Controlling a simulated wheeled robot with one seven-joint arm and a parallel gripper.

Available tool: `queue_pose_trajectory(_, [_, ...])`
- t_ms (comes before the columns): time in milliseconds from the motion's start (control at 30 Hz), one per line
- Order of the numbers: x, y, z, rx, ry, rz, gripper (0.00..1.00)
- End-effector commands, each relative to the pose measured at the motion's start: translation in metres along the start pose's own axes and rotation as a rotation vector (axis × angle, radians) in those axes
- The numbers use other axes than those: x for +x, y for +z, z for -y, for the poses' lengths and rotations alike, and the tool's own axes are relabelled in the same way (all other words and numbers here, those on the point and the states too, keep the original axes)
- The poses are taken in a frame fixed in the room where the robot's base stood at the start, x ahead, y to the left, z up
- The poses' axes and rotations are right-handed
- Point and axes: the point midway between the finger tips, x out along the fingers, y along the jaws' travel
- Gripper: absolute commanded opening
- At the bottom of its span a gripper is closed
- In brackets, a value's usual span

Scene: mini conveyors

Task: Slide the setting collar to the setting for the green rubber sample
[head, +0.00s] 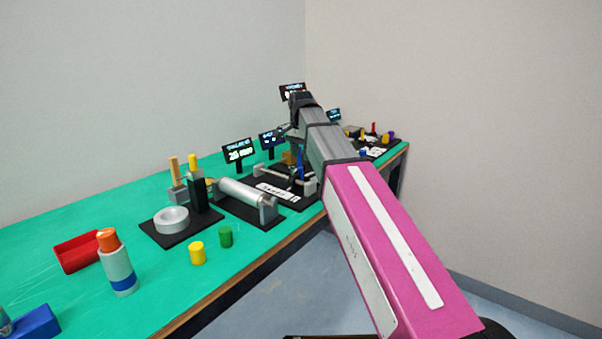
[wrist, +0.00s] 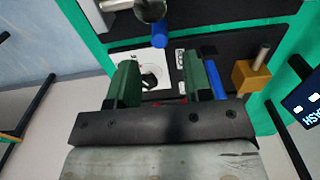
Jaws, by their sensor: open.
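My gripper (wrist: 169,70) is open, its two green fingers reaching over a black station base (wrist: 230,45) with a white label card (wrist: 150,70). A blue cylinder (wrist: 160,34) hangs from a shiny metal part just beyond the fingertips. A second blue piece (wrist: 210,72) shows beside the right finger, partly hidden. I cannot tell which blue part belongs to the setting collar. In the head view an upright blue part (head: 300,165) stands at this station beneath my arm. A green cylinder (head: 226,237), likely the rubber sample, stands on the table beside a yellow cylinder (head: 197,253).
A silver roller (head: 240,192) on a black base is left of the station. A white ring (head: 171,220), a red tray (head: 78,252) and an orange-topped bottle (head: 118,268) stand further left. A wooden block (wrist: 251,77) with a metal pin and a display (wrist: 302,102) are close to my gripper.

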Motion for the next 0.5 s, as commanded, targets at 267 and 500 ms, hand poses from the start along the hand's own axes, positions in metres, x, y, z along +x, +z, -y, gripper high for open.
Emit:
queue_pose_trajectory(267, [0.047, 0.001, -0.001, 0.000, 0.001, 0.001, 0.46])
queue_pose_trajectory(500, [0.072, 0.000, 0.000, 0.000, 0.000, 0.000, 0.46])
